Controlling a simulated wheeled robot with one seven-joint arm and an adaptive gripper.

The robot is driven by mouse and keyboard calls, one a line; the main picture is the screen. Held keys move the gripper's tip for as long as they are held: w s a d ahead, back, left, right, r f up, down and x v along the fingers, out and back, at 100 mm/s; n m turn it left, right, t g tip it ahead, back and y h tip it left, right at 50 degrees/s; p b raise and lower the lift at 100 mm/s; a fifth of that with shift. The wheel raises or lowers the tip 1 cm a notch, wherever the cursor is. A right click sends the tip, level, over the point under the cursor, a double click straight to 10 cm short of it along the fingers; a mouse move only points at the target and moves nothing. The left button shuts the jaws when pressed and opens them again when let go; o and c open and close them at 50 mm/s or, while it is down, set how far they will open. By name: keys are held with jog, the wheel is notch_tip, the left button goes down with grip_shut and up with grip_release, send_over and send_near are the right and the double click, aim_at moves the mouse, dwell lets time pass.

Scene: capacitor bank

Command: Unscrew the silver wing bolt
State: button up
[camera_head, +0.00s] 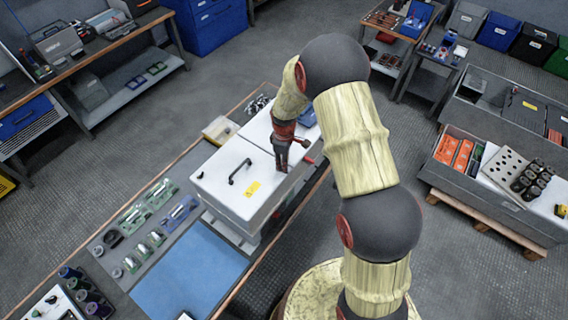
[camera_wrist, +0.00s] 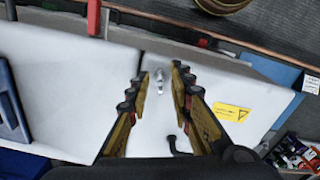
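The silver wing bolt (camera_wrist: 159,80) is small and stands on the white top of the capacitor cabinet, close to a seam in the wrist view. My gripper (camera_wrist: 157,77) is open, with one finger on each side of the bolt and a gap visible on both sides. I cannot tell how far above the bolt the fingertips are. In the head view my gripper (camera_head: 281,164) points down over the white cabinet (camera_head: 222,190), and the bolt is hidden behind it. The cabinet top carries a black handle (camera_head: 239,172) and a yellow label (camera_head: 252,189).
The cabinet stands on a workbench with a blue mat (camera_head: 190,275) and green-backed packs (camera_head: 150,205) to the left. A red lever (camera_head: 308,160) sits right of my gripper. A blue part (camera_wrist: 12,122) lies at the wrist view's left. The cabinet top around the handle is mostly clear.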

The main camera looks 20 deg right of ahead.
jog(key=shift+f, duration=0.6)
jog(key=c, duration=0.4)
grip_shut()
